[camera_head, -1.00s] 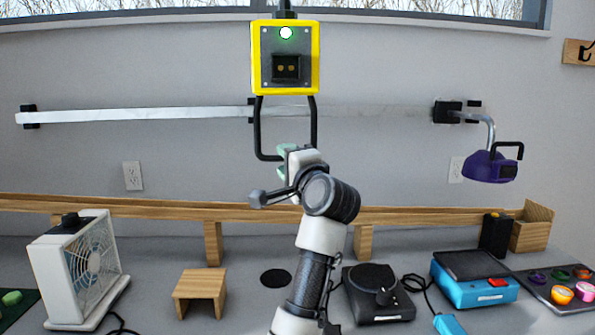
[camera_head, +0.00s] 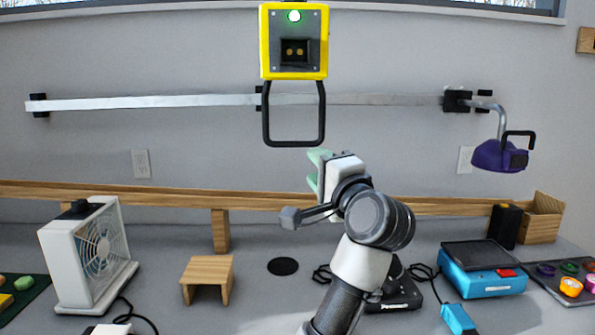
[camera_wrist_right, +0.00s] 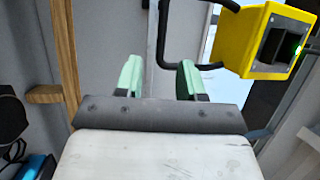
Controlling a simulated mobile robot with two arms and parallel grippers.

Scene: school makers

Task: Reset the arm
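My right gripper (camera_head: 316,172) is raised above the bench in front of the wall, below the black handle of a hanging yellow box. Its two green fingertips stand apart with nothing between them, as the right wrist view (camera_wrist_right: 160,78) also shows. The yellow box (camera_head: 266,45) has a lit green lamp and a dark socket panel. Its black handle (camera_head: 323,115) hangs clear of the fingers in the head view. In the right wrist view the yellow box (camera_wrist_right: 246,38) is at the upper right. My left gripper is in neither view.
A white fan (camera_head: 75,265) and a small wooden stand (camera_head: 207,270) are on the bench at left. A black device (camera_head: 402,292) is partly behind my arm. A blue device (camera_head: 485,284) is at right. A purple lamp-like object (camera_head: 492,157) hangs from the wall rail (camera_head: 150,102).

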